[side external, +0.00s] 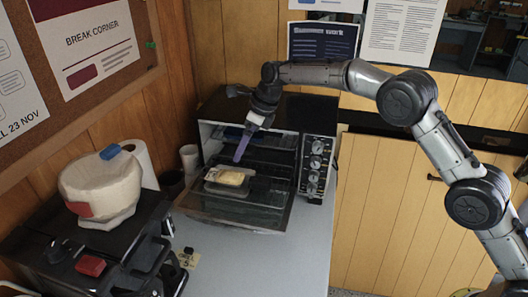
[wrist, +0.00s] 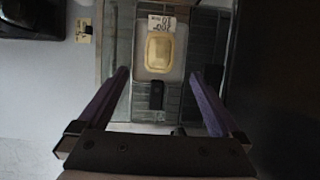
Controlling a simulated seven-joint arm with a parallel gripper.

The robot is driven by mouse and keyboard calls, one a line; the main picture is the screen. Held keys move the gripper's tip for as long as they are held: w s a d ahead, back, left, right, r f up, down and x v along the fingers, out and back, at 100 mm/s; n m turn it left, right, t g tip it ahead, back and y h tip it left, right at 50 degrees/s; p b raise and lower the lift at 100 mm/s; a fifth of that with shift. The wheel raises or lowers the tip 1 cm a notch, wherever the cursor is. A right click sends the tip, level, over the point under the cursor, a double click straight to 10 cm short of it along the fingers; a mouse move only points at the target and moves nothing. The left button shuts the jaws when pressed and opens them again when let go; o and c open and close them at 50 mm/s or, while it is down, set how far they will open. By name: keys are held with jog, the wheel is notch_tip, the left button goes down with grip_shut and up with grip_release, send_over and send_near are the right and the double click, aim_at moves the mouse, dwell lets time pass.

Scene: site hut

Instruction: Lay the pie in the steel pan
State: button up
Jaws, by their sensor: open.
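The pie (side external: 232,177) is a small pale-yellow rounded rectangle. It appears to lie inside the shallow grey steel pan (side external: 214,188), which rests on the open glass door of the toaster oven (side external: 235,212). In the wrist view the pie (wrist: 160,53) sits inside the pan's pale outline (wrist: 144,73), with a dark handle below it. My gripper (side external: 238,160) is just above the pie and pan, pointing down. In the wrist view its two purple fingers (wrist: 159,74) are wide apart with nothing between them, and the pie is ahead of the tips.
A small printed card (wrist: 161,23) lies beside the pie. The oven's knob panel (side external: 316,168) stands to the right. A coffee machine (side external: 95,235) with a pale filter bundle (side external: 100,185) and cups (side external: 190,160) are to the left.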

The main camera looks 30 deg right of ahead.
jog(key=shift+d+r, duration=0.1)
jog(key=s+d+r+n+t+h, duration=0.1)
jog(key=s+d+r+n, duration=0.35)
jog(key=s, duration=0.35)
jog(key=s+d+r+n, duration=0.3)
jog(key=s+r+n, duration=0.2)
jog(key=s+r, duration=0.15)
jog(key=s+d+r+n+t+h, duration=0.1)
jog(key=s+d+r+n, duration=0.35)
jog(key=s, duration=0.35)
jog(key=s+d+f+n, duration=0.2)
jog(key=s+n, duration=0.2)
jog(key=s, duration=0.4)
jog(key=s+d+f+n, duration=0.1)
jog(key=s+n, duration=0.3)
jog(key=s, duration=0.4)
jog(key=s+d+f+n+h, duration=0.1)
jog(key=s+d+f+n, duration=0.1)
jog(key=s+n, duration=0.3)
jog(key=s, duration=0.3)
jog(key=shift+s+d+f, duration=0.35)
